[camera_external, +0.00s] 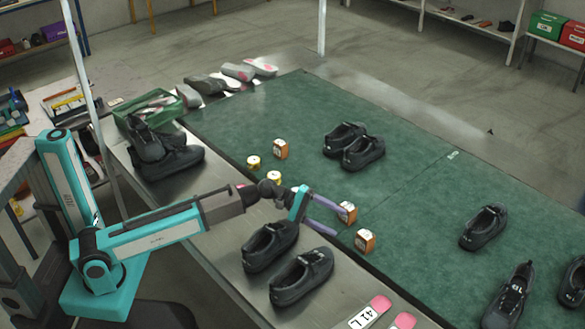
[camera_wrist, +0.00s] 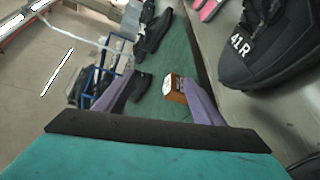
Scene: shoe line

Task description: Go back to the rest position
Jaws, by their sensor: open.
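My gripper (camera_external: 337,222) is stretched out low over the near edge of the green mat, its two purple fingers apart. In the wrist view the fingers (camera_wrist: 157,88) are open, and a small orange box (camera_wrist: 175,88) shows between them, nearer the right finger; I cannot tell whether they touch. In the external view one orange box (camera_external: 347,212) stands at the upper fingertip. A second orange box (camera_external: 365,241) stands just beyond the lower fingertip. My arm reaches right from its teal base at the lower left.
A black shoe pair (camera_external: 288,262) stands on the grey strip just below my gripper. A shoe marked 41R (camera_wrist: 262,45) is close in the wrist view. Yellow rolls (camera_external: 254,162) and another box (camera_external: 280,149) lie behind. The green mat (camera_external: 420,220) has free room.

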